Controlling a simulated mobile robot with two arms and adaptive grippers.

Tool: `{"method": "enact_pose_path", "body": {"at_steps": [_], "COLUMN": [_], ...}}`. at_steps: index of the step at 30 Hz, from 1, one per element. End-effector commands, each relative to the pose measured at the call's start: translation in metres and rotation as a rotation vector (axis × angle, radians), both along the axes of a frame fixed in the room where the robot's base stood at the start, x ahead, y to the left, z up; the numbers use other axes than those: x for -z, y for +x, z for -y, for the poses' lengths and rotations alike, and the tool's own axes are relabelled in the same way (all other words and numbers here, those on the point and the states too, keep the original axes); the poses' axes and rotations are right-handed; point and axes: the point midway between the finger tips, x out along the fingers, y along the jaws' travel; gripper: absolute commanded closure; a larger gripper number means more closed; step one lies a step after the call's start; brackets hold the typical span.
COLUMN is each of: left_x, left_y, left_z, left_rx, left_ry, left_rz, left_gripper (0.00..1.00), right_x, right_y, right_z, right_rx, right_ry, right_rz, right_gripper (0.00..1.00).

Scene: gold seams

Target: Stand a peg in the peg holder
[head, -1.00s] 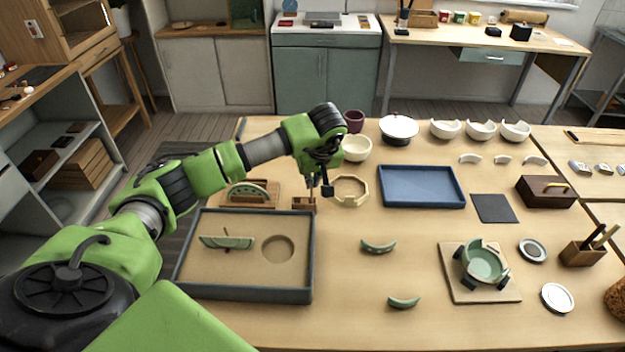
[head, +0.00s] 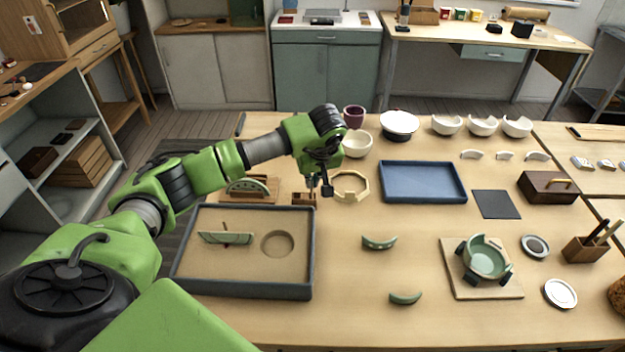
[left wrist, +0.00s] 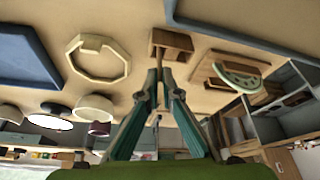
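The peg holder (head: 304,199) is a small wooden block on the table, just right of the tray's far corner. It also shows in the left wrist view (left wrist: 172,40), straight beyond the fingertips. My left gripper (head: 319,187) points down beside and over the holder's right end. In the left wrist view its fingers (left wrist: 159,76) come close together around a thin wooden strip, which looks like a peg (left wrist: 158,64). The peg's far end meets the holder's outline; whether it sits in a hole is hidden. My right gripper is not in view.
A grey-rimmed tray (head: 250,292) holds a green shard. A wooden stand with a green piece (head: 249,187) is left of the holder, and an octagonal wooden ring (head: 350,197) is close right. A blue tray (head: 424,197) lies farther right. The front middle table is mostly clear.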

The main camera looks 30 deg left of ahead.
Motion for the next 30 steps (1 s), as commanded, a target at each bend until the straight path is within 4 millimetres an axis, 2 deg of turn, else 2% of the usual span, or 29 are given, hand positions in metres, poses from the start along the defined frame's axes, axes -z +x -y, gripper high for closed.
{"method": "enact_pose_path", "body": {"at_steps": [29, 30], "left_x": [0.0041, 0.0041], "left_y": [0.0000, 0.0000], "left_z": [-0.0001, 0.0000], "left_rx": [0.000, 0.000], "left_ry": [0.000, 0.000], "left_rz": [0.000, 0.000], "left_gripper": [1.00, 0.93], "right_x": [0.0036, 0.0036], "right_y": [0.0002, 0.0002], "right_z": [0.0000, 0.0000], "right_rx": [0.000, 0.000], "right_ry": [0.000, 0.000], "right_rz": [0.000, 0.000], "right_gripper": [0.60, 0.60]}}
